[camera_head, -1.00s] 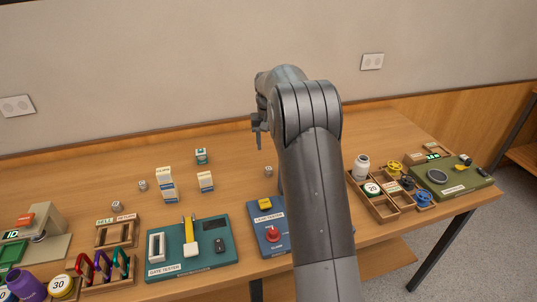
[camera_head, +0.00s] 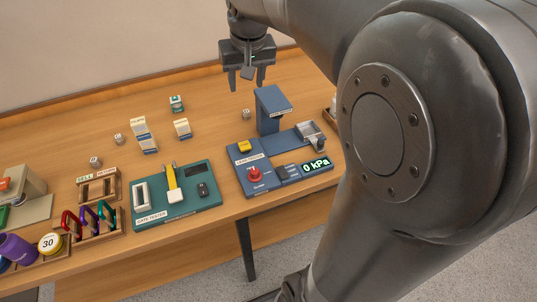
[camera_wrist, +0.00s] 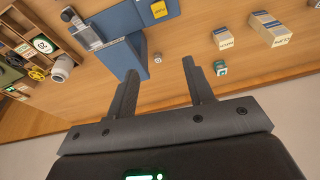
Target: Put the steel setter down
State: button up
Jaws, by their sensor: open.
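My gripper (camera_head: 247,78) is open in the head view, raised above the back of the table with its fingers pointing down. In the wrist view its two fingers (camera_wrist: 159,68) stand apart with nothing held between them. A small grey piece (camera_head: 246,113) stands on the wood below my gripper, left of the blue tester; it also shows beyond the fingertips in the wrist view (camera_wrist: 157,57). Two similar small grey pieces stand further left, one (camera_head: 118,138) behind the other (camera_head: 95,161). I cannot tell which of these is the steel setter.
The blue tester (camera_head: 270,146) has a tall post and a display reading 0 kPa. The green gate tester (camera_head: 205,171) is left of it. Small boxes (camera_head: 183,129) stand behind. A carabiner rack (camera_head: 100,231) is front left. Bare wood lies between the boxes and the blue tester.

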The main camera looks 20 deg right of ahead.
jog(key=s+a+f+t, duration=0.1)
jog(key=s+f, duration=0.1)
jog(key=s, duration=0.8)
jog(key=s+a+f+n+t, duration=0.1)
jog(key=s+a+f, duration=0.1)
jog(key=s, duration=0.8)
jog(key=shift+s+t, duration=0.25)
jog(key=shift+t, duration=0.05)
